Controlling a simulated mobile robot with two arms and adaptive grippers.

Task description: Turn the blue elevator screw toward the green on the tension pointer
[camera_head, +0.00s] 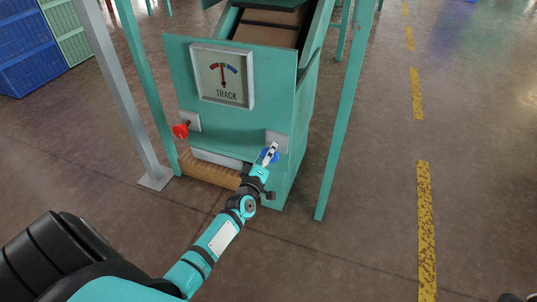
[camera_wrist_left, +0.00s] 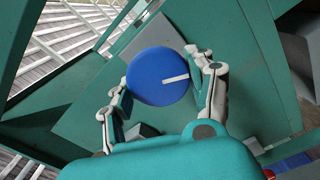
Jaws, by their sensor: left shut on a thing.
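The blue elevator screw (camera_head: 267,158) is on the lower right of the teal machine's front, partly hidden by my left gripper (camera_head: 270,153). In the left wrist view the screw (camera_wrist_left: 150,72) is a round blue knob with a pale line pointing right. My left gripper's fingers (camera_wrist_left: 160,85) are on either side of it, shut on it. The gauge (camera_head: 222,76), marked TRACK, has a dark red pointer standing nearly upright. The coloured arc shows red at the left and blue at the right; the tip's exact colour is too small to tell. My right gripper is not in view.
A red knob (camera_head: 180,131) sits on the machine's lower left. Teal legs (camera_head: 345,110) and a grey post (camera_head: 120,95) stand beside the machine. Blue crates (camera_head: 30,55) are at the far left. The floor to the right is clear, with a yellow dashed line (camera_head: 425,220).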

